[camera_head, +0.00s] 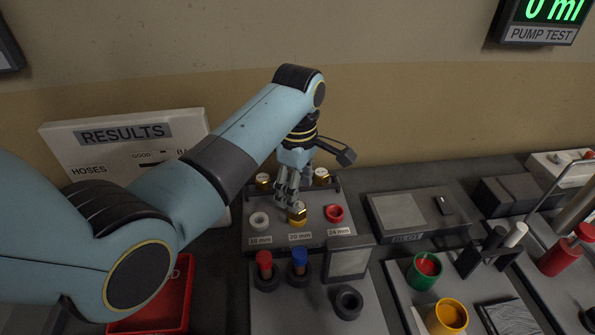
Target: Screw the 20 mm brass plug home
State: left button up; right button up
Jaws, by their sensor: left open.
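The brass plug (298,210) stands in the yellow ring (298,223) above the "20 mm" label, in the middle of the front row of the grey block (275,238). My left gripper (289,206) reaches down from above, its fingertips at the plug's left and rear side. It is open; whether its fingers touch the plug I cannot tell. The plug's threads are hidden, so how deep it sits does not show. My right gripper is not in view.
The white ring (259,221) and red ring (334,213) flank the plug. Other brass plugs (263,181) (321,175) stand behind. Red and blue-topped pieces (299,262) stand in front, near a grey upright plate (348,261). Green and yellow cups (446,318) are at right.

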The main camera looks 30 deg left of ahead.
pick_arm(q)
notch_tip(320, 180, down, 6)
jog(key=shift+f, duration=0.15)
jog(key=shift+c, duration=0.3)
jog(key=c, duration=1.2)
jog(key=shift+r+m+p, duration=0.25)
jog(key=shift+m+p, duration=0.3)
jog(key=shift+m, duration=0.45)
jog(key=shift+m+p, duration=0.4)
jog(key=shift+m, duration=0.6)
jog(key=shift+f+m, duration=0.25)
jog(key=shift+m, duration=0.95)
